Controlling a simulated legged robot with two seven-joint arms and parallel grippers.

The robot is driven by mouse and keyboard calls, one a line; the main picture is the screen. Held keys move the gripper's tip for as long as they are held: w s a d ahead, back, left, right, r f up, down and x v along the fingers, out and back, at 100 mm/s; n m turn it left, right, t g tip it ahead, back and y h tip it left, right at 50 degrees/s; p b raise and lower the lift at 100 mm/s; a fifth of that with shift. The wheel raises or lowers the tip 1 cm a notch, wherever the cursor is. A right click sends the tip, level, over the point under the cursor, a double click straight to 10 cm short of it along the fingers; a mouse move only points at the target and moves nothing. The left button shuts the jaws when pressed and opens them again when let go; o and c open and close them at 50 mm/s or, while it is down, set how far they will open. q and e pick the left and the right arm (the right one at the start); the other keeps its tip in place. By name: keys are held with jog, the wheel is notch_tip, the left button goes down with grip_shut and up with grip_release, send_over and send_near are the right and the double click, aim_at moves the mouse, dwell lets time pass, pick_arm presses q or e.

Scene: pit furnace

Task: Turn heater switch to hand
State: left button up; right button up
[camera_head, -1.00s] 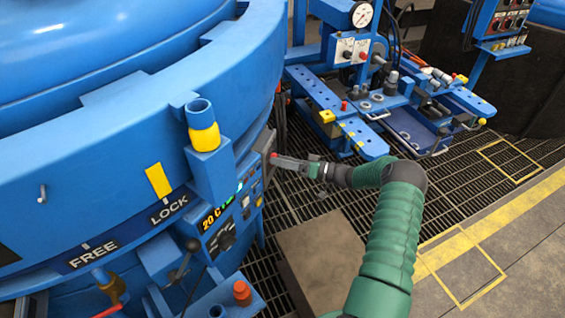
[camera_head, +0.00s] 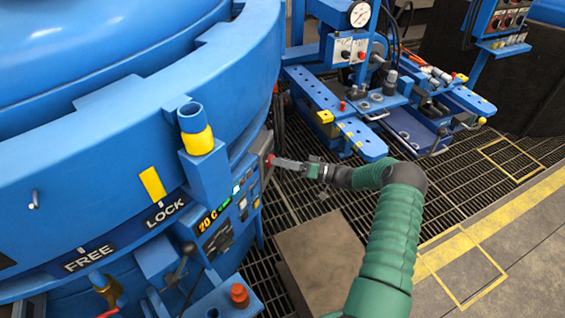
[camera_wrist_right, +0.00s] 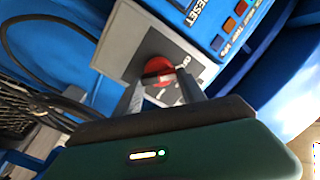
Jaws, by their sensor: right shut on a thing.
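The heater switch, a round red knob (camera_wrist_right: 158,69) on a grey plate (camera_wrist_right: 128,42), shows tilted in the right wrist view. In the right wrist view, the two fingers of the gripper (camera_wrist_right: 160,80) are closed on the knob from both sides. The lettering on the plate is partly hidden by the fingers, and the knob's setting cannot be read. My left gripper is out of view.
The control panel (camera_head: 215,232) has a lit display and buttons. A blue valve stand (camera_head: 355,110) stands behind.

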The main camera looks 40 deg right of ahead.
jog(key=shift+f+m+p, duration=0.15)
jog(key=shift+m+p, duration=0.4)
jog(key=shift+m, duration=2.7)
jog(key=shift+f+m+p, duration=0.2)
jog(key=shift+m+p, duration=0.4)
jog(key=shift+m, duration=2.7)
jog(key=shift+f+m+p, duration=0.15)
jog(key=shift+m+p, duration=0.4)
jog(key=shift+m, duration=2.7)
jog(key=o, duration=1.1)
jog(key=shift+f, duration=0.1)
jog(key=shift+o, duration=1.3)
jog(key=shift+w, duration=0.15)
jog(key=shift+s, duration=0.2)
